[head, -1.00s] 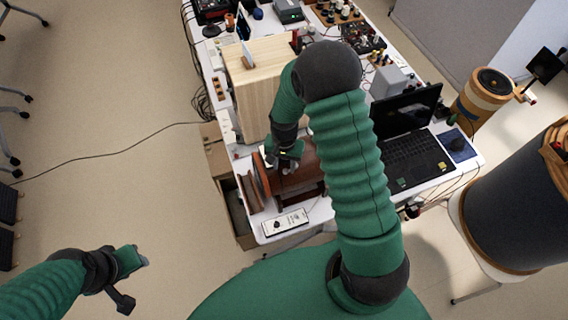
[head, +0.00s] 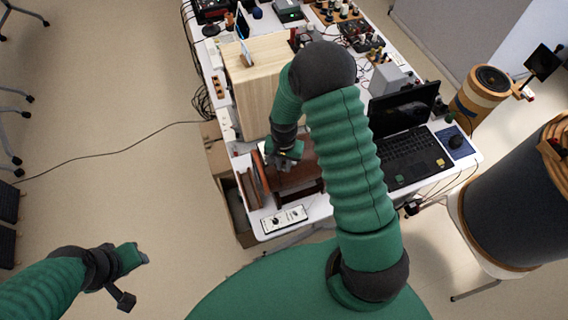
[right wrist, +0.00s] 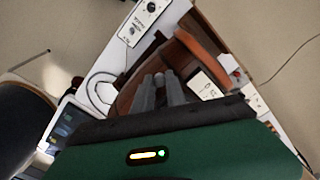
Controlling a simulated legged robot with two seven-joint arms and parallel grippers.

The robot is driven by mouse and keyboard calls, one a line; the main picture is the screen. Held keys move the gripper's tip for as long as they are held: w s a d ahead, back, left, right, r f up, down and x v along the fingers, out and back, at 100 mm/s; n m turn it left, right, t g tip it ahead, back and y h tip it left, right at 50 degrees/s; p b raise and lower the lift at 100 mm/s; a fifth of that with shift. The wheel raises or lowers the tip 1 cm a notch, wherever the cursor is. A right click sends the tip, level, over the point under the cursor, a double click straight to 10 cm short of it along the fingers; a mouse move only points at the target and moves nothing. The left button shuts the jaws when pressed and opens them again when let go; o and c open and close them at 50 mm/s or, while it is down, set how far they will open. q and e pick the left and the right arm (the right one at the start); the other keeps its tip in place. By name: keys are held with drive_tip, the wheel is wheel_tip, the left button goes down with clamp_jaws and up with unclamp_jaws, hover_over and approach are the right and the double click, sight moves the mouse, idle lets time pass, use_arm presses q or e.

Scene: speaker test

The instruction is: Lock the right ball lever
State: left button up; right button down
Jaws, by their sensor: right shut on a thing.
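The right ball lever shows only as a small pale round knob (right wrist: 168,74) in the right wrist view, between the fingertips of my right gripper (right wrist: 164,83). The gripper is shut on it. Its shaft is hidden. In the head view my right gripper (head: 281,164) is low over the brown wooden speaker device (head: 298,180), at its left part; the knob cannot be made out there. The device's brown body also shows below the fingers in the right wrist view (right wrist: 124,101). My left gripper (head: 138,258) is over the floor, away from the table; its fingers are too small to read.
A white control box (head: 285,219) lies at the table's near edge. A pale wooden box (head: 262,85) stands behind the device, and an open laptop (head: 412,160) is to the right. Cables and instruments crowd the far table. A dark drum (head: 525,205) stands at right.

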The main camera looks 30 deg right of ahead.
drive_tip(key=n, duration=0.1)
drive_tip(key=s+n, duration=0.1)
drive_tip(key=n, duration=0.1)
drive_tip(key=shift+s+d, duration=0.15)
drive_tip(key=shift+s+d+n+p, duration=0.2)
drive_tip(key=shift+s+d+n, duration=0.25)
drive_tip(key=shift+n, duration=1.4)
drive_tip(key=shift+s+d+n+p, duration=0.15)
drive_tip(key=shift+s+d+n, duration=0.3)
drive_tip(key=shift+n, duration=1.35)
drive_tip(key=shift+s+d+n+p, duration=0.25)
drive_tip(key=shift+d+n, duration=0.35)
drive_tip(key=shift+n, duration=1.25)
drive_tip(key=c, duration=1.4)
unclamp_jaws()
drive_tip(key=shift+d, duration=0.1)
drive_tip(key=shift+o, duration=0.2)
